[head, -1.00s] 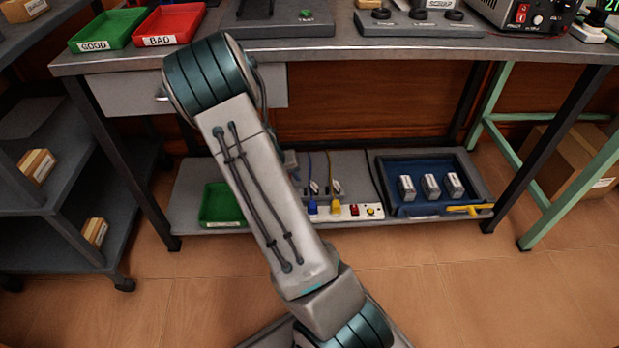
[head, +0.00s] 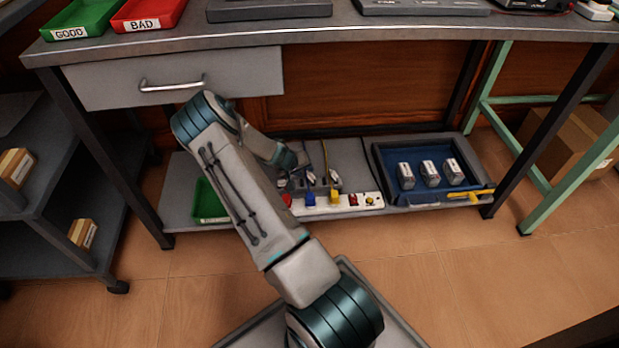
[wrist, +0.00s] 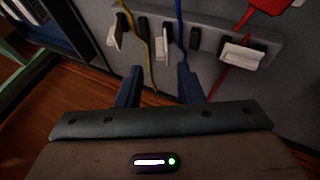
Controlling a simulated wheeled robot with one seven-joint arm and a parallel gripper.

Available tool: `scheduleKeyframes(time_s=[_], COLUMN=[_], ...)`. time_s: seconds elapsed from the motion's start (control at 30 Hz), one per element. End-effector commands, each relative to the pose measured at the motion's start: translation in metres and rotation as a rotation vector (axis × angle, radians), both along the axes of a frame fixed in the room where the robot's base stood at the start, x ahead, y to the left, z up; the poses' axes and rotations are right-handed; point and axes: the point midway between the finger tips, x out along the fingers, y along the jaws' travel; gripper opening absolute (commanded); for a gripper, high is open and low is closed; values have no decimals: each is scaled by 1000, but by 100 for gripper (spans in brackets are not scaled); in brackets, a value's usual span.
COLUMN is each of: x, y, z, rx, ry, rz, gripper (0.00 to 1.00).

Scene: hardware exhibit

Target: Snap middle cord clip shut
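Three cord clips with white flaps sit on a grey panel in the wrist view. The middle clip (wrist: 161,44) has its flap standing up beside the blue cord (wrist: 180,25). The left clip (wrist: 115,36) also stands up, beside the yellow cord (wrist: 141,25). The right clip (wrist: 242,55) has its flap lying across the red cord (wrist: 219,82). My gripper (wrist: 160,72) is open and empty, its two blue-grey fingers apart, with the middle clip beyond the gap between them. In the head view two flaps show, including the middle clip (head: 311,178); my arm hides part of the panel.
A power strip (head: 350,203) with coloured plugs lies in front of the clips. A blue tray (head: 400,150) with three grey-white blocks is to the right, with a yellow handle at its front. A green bin (head: 207,205) is at left. The worktop (head: 330,28) overhangs the shelf.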

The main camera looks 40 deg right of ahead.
Motion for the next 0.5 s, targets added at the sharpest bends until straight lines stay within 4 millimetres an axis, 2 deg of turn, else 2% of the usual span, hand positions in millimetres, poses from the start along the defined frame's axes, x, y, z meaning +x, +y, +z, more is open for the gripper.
scheduleKeyframes(time_s=[0.03, 0.2, 0.5], x=[1, 5, 8], y=[-7, -23, -37], z=[-15, -39, -56], rx=[1, 1, 0], ry=[0, 0, -1], rz=[-2, 0, 3], gripper=[34, 34, 34])
